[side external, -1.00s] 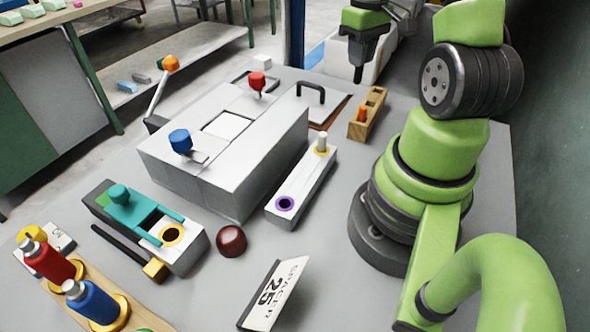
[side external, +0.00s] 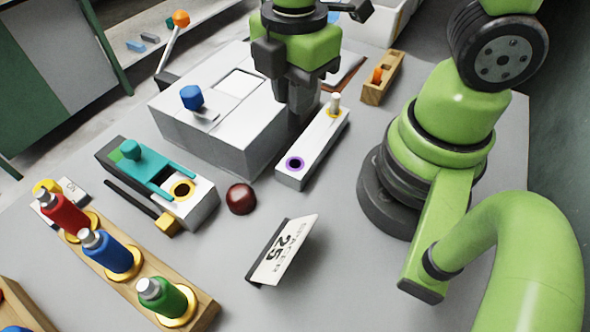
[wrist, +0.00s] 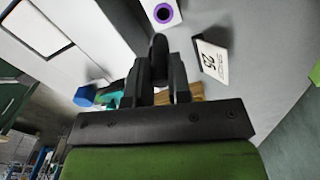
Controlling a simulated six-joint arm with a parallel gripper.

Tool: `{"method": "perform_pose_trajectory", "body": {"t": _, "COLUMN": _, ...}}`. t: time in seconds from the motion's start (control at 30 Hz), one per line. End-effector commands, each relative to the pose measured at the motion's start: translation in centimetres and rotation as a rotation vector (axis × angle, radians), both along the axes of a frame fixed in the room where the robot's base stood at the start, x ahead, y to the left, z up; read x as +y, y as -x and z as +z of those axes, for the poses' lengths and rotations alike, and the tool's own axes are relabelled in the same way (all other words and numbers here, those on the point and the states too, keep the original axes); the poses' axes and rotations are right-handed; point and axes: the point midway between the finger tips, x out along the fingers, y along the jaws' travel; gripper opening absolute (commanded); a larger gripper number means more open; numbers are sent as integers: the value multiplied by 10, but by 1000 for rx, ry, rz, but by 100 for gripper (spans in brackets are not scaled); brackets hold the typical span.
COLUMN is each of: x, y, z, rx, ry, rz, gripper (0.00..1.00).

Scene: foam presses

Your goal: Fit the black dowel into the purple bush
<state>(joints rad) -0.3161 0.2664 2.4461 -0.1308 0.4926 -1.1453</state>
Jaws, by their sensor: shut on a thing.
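The purple bush (side external: 295,163) is a ring around a dark hole in the near end of a white block (side external: 318,150). It also shows at the top of the wrist view (wrist: 163,12). My gripper (side external: 294,98) is above the table, beside the white machine and near the block's far end. It is shut on the black dowel (wrist: 159,48), whose rounded end sticks out past the fingers in the wrist view. The dowel is apart from the bush. In the side view the dark dowel and fingers are hard to tell apart.
The block's far end has a yellow ring with a cream peg (side external: 335,104). The white machine (side external: 200,140) with a blue knob stands left. A dark red ball (side external: 241,198), a "25" sign (side external: 283,250), a teal clamp (side external: 150,165) and a bottle rack (side external: 205,312) stand nearer.

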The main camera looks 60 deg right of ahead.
Motion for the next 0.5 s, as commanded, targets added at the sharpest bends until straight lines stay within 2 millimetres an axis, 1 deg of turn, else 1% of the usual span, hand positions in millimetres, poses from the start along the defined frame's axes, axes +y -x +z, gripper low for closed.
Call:
{"method": "perform_pose_trajectory", "body": {"t": 0.07, "x": 3, "y": 3, "z": -4, "rx": 2, "ry": 1, "rz": 29, "gripper": 0}}
{"method": "perform_pose_trajectory", "body": {"t": 0.13, "x": 4, "y": 5, "z": -13, "rx": 8, "ry": 2, "rz": 36, "gripper": 0}}
{"method": "perform_pose_trajectory", "body": {"t": 0.3, "x": 4, "y": 5, "z": -42, "rx": 10, "ry": 3, "rz": 35, "gripper": 0}}
{"method": "perform_pose_trajectory", "body": {"t": 0.4, "x": 4, "y": 5, "z": -55, "rx": 7, "ry": 0, "rz": 33, "gripper": 0}}
{"method": "perform_pose_trajectory", "body": {"t": 0.5, "x": 4, "y": 4, "z": -61, "rx": 4, "ry": -2, "rz": 32, "gripper": 0}}
